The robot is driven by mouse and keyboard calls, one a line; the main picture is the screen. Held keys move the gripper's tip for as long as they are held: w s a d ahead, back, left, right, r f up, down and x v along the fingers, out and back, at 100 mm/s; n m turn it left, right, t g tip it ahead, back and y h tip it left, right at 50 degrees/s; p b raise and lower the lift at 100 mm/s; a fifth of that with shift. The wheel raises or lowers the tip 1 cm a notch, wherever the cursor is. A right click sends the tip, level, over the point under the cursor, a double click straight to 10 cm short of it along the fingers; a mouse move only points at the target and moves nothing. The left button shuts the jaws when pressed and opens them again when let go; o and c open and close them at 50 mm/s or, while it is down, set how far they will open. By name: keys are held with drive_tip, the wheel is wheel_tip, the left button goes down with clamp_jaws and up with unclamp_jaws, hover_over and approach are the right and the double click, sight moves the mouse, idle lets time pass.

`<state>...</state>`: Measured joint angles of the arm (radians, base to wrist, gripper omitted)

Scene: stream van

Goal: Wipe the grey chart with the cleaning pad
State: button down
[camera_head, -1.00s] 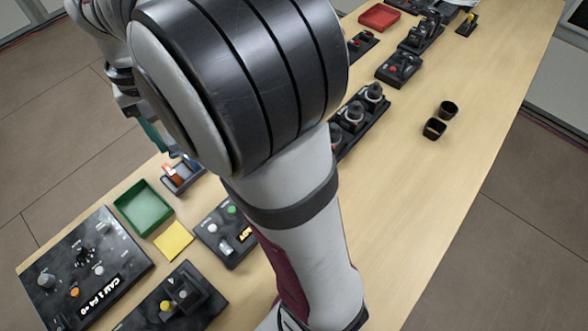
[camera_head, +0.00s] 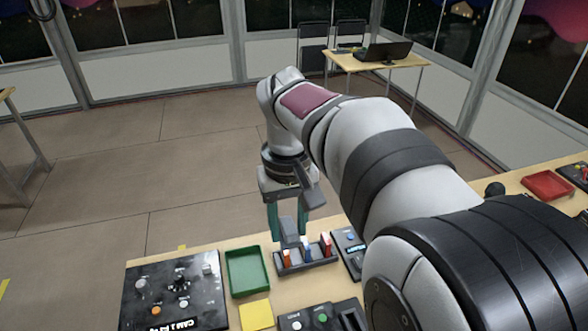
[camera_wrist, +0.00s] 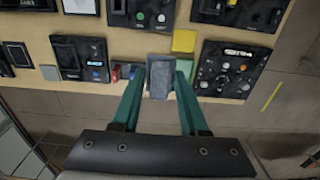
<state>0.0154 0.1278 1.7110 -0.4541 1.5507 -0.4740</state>
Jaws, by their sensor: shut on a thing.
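My gripper (camera_head: 288,230) hangs above the far edge of the table, near a dark rack. Its green fingers are shut on a grey-blue block, seemingly the cleaning pad (camera_head: 289,232). The pad also shows between the fingertips in the wrist view (camera_wrist: 160,78). Whether it touches anything below is unclear. A plain grey square (camera_wrist: 50,73) lies near the table edge at the left of the wrist view. It may be the grey chart, but I cannot tell for certain. In the head view my arm covers much of the table's right part.
A green tray (camera_head: 265,270), a yellow square (camera_head: 257,315) and a control panel (camera_head: 165,300) lie left of my gripper. The rack (camera_head: 318,262) holds upright coloured items. A red tray (camera_head: 548,186) is at the right. Open floor lies beyond the table.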

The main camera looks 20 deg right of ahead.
drive_tip(key=s+d+f, duration=0.3)
drive_tip(key=d+f, duration=0.6)
drive_tip(key=d, duration=0.3)
drive_tip(key=s+d+f, duration=0.3)
drive_tip(key=d+f, duration=0.7)
drive_tip(key=d, duration=0.2)
drive_tip(key=shift+f, duration=3.55)
drive_tip(key=shift+s+r, duration=0.3)
drive_tip(key=shift+s, duration=0.7)
drive_tip(key=shift+s+r, duration=0.3)
drive_tip(key=shift+s, duration=0.65)
drive_tip(key=shift+w, duration=1.85)
drive_tip(key=shift+w+r, duration=0.1)
drive_tip(key=shift+w, duration=0.1)
wheel_tip(320, 180, up, 6)
drive_tip(key=shift+r, duration=0.15)
